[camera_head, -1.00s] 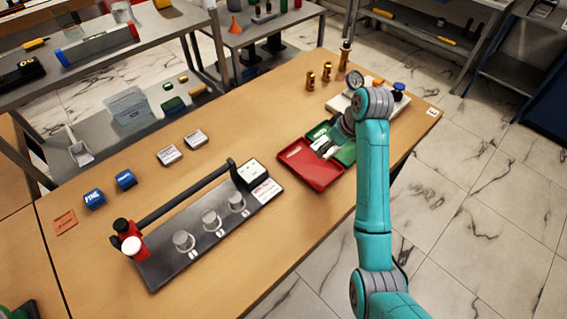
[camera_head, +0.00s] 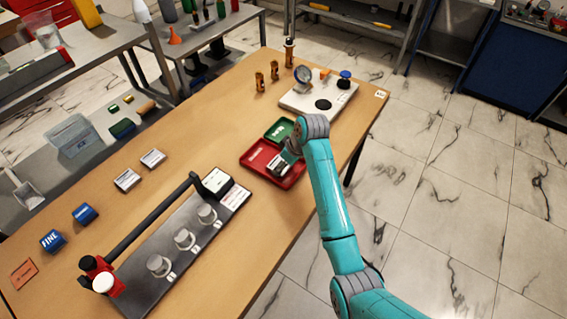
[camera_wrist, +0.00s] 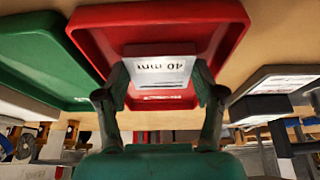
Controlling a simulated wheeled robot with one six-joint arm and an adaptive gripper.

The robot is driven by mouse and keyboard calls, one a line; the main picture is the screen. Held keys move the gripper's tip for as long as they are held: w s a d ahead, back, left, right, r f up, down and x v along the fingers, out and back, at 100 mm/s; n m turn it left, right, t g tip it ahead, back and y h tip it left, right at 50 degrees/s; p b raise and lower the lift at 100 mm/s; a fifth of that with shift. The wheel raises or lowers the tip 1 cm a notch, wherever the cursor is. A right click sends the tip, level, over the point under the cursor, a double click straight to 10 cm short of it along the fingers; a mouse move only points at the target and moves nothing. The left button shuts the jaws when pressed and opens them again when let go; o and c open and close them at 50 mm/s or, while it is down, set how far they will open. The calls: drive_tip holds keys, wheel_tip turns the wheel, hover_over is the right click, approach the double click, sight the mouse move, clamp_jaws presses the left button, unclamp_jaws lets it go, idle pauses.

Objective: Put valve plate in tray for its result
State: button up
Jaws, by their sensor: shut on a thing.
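The valve plate (camera_wrist: 161,70), a grey block with a white "40 mm" label that reads upside down, is held between the fingertips of my gripper (camera_wrist: 160,84) in the wrist view. In the head view my gripper (camera_head: 284,164) is over the red tray (camera_head: 252,153), and the arm hides part of it. The red tray also shows behind the plate in the wrist view (camera_wrist: 225,22). The green tray (camera_head: 276,129) adjoins the red one on its far side and appears empty where visible. I cannot tell whether the plate touches the tray floor.
A dark rig (camera_head: 150,272) with several round grey pieces and a long bar lies front left. A white base (camera_head: 310,103) with a dial gauge (camera_head: 302,74) stands beyond the trays. Blue blocks (camera_head: 85,214) and small labelled blocks (camera_head: 127,180) lie left.

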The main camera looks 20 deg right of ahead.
drive_tip(key=o, duration=1.3)
drive_tip(key=shift+c, duration=0.2)
drive_tip(key=shift+r, duration=0.1)
drive_tip(key=v, duration=1.2)
